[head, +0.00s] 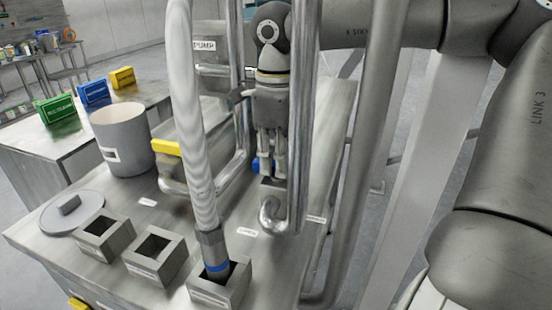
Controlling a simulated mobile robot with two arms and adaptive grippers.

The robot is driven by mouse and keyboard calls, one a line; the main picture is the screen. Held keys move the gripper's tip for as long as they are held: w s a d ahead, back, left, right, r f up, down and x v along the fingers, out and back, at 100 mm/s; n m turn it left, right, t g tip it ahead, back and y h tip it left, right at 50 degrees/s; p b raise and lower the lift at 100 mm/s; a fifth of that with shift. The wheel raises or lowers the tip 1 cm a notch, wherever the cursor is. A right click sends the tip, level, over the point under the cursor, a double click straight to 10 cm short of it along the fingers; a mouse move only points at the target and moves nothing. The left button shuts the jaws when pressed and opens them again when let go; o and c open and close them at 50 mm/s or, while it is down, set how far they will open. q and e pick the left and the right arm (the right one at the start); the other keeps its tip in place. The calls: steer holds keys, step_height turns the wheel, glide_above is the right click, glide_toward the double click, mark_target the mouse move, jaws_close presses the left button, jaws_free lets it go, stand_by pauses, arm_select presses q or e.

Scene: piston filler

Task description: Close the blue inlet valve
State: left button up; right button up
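The blue valve handle (255,167) shows as a small patch low behind the steel pipes, near the middle of the head view. Most of it is hidden. My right gripper (270,170) points down among the pipes, with its fingertips right beside the blue handle. A vertical pipe partly covers the gripper. I cannot tell whether the fingers touch the handle or how far apart they are. A yellow valve handle (166,147) sits on the pipe to the left. My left gripper is not in view.
A ribbed hose (196,120) runs down into a square holder (233,289); two empty holders (156,256) (101,237) stand to its left. A grey hopper (123,140), a round lid (70,213) and vertical pipes (302,100) crowd the table.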

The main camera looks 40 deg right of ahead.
steer(key=o, duration=0.4)
steer(key=shift+r, duration=0.15)
step_height(320, 180, up, 12)
stand_by(0.3)
stand_by(0.5)
